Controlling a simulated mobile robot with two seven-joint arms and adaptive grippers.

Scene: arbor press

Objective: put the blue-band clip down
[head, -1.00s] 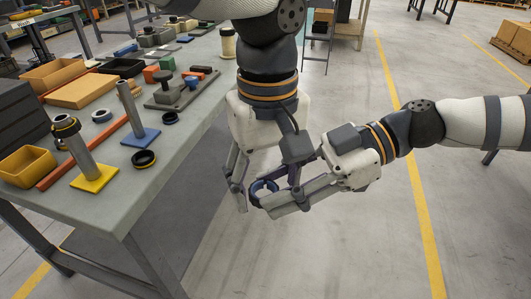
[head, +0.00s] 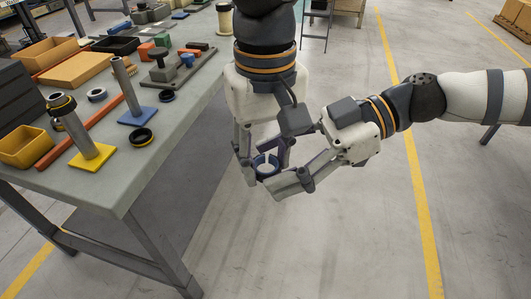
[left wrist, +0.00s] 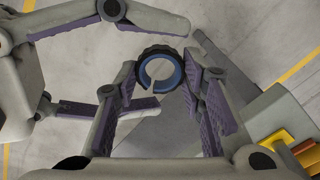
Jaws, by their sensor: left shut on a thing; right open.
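The blue-band clip (head: 266,170) is a dark split ring with a blue inner band, held in the air off the right side of the workbench. In the left wrist view the clip (left wrist: 161,68) shows its gap. My left gripper (head: 265,160), pointing down, is shut on it; its fingertips (left wrist: 160,75) grip the ring from both sides. My right gripper (head: 279,167) comes in from the right with its fingers spread apart close by the clip. Its open fingers also show at the left of the left wrist view (left wrist: 140,60). Whether they touch the clip is unclear.
The workbench (head: 110,185) stands at left. On it are a post on a yellow base (head: 92,156), a post on a blue base (head: 138,116), loose rings (head: 142,137), a yellow bin (head: 27,147) and an arbor press (head: 165,70). The bench's front corner is bare.

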